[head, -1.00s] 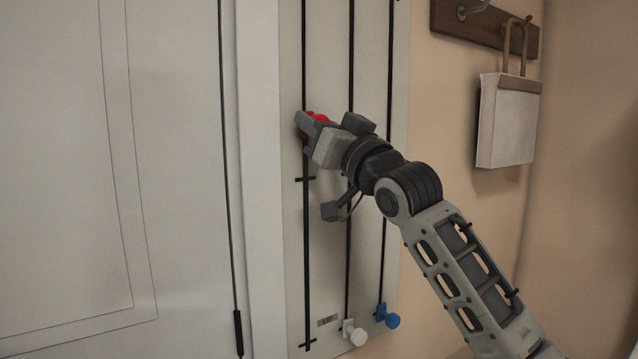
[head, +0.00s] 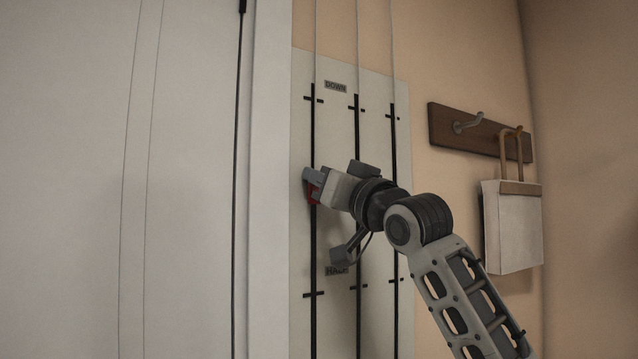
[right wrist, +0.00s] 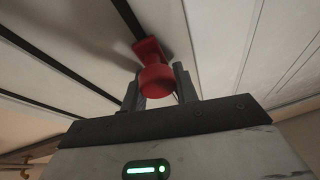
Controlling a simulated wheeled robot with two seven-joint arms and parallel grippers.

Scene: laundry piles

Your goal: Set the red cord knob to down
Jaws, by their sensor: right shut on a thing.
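The red cord knob (head: 312,192) is on the leftmost dark track of the wall panel (head: 334,230), mostly hidden by my right gripper in the head view. My right gripper (head: 310,184) is shut on it, between the DOWN label (head: 335,87) near the track's top and the HALF label (head: 338,270) lower down. The knob sits below the top cross mark and well above the half cross mark. In the right wrist view the red knob (right wrist: 157,80) shows between the two fingers (right wrist: 160,88), with its red base against the track. My left gripper is not in view.
Two more dark tracks run parallel to the right of the knob's track. A white door (head: 70,180) and its frame stand close at the left. A wooden hook rack (head: 470,132) with a hanging white bag (head: 512,228) is on the wall at the right.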

